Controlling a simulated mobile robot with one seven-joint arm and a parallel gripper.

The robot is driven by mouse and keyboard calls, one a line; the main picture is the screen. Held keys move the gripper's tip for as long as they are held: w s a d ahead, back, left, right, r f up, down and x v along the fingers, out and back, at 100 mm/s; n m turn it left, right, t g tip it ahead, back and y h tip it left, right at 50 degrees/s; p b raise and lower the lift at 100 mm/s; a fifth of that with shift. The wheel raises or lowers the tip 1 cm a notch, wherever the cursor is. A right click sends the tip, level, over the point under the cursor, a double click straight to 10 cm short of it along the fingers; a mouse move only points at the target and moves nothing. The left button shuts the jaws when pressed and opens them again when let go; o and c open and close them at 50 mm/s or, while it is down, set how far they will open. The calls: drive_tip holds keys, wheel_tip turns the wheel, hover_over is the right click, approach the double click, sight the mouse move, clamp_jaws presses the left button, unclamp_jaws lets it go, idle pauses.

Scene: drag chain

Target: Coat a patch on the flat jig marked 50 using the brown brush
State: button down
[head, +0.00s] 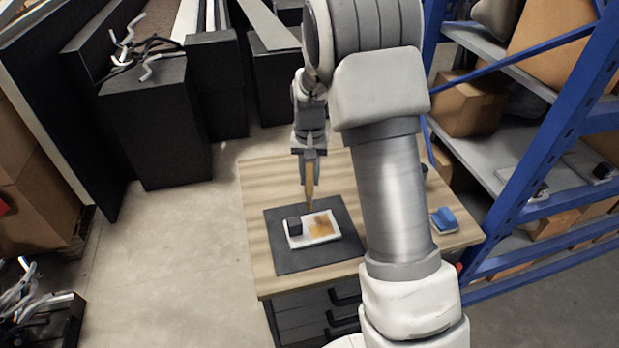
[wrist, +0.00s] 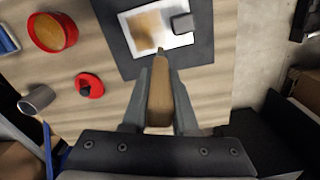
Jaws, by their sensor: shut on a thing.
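My gripper (head: 309,178) is shut on the brown brush (wrist: 160,98), which points down from between the fingers. A flat white jig (head: 296,241) lies on the dark mat (head: 290,262), with a black block (head: 294,225) at one end and a brown-orange coated patch (head: 321,227) beside the block. The patch also shows in the wrist view (wrist: 148,30). The brush tip is at the jig's far edge in the head view, close to the patch. I cannot tell whether it touches. No number on the jig is readable.
On the wooden table (head: 262,195) are a red bowl with orange contents (wrist: 48,32), a red object with a dark middle (wrist: 89,85) and a grey cylinder (wrist: 38,99). A blue object (head: 444,219) lies right of my arm. Blue shelving (head: 545,120) stands at right.

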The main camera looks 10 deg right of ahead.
drive_tip(key=shift+r+p, duration=0.4)
drive_tip(key=shift+r, duration=0.65)
